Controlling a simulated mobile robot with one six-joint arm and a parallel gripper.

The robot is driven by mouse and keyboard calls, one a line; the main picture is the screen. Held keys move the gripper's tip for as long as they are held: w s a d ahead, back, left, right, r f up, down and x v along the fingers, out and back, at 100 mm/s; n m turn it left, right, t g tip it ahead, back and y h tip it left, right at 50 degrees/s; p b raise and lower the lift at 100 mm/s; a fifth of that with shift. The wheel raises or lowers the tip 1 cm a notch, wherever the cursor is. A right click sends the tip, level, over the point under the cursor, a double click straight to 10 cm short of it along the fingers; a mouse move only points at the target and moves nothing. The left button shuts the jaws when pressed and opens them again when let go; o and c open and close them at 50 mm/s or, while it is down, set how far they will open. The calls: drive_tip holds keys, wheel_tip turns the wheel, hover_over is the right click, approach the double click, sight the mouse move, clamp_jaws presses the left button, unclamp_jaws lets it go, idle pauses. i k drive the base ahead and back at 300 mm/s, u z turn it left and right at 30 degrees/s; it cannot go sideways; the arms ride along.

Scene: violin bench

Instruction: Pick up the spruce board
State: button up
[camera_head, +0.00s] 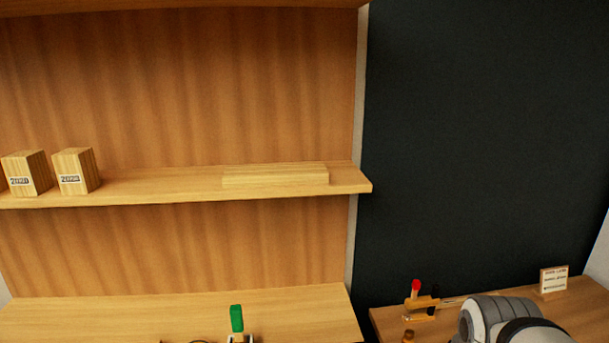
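A long, pale wooden board (275,176), which looks like the spruce board, lies flat on the middle shelf near its right end. Its long side faces me, and nothing covers it. I see no label on it. My gripper is not in view. Only a grey and white rounded part of my arm shows at the bottom right, well below and to the right of the board.
Wooden blocks with small labels (76,171) stand at the left of the shelf (150,187). Below are a green-topped item (237,318) on the lower surface, a red-tipped tool (416,290) and a small sign (553,280). The shelf between blocks and board is clear.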

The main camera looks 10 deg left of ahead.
sight(273, 174)
drive_tip(key=z, duration=0.05)
drive_tip(key=k, duration=1.3)
drive_tip(key=u, duration=0.5)
drive_tip(key=i, duration=0.75)
drive_tip(key=u, duration=0.45)
drive_tip(key=i, duration=0.75)
drive_tip(key=z, duration=0.35)
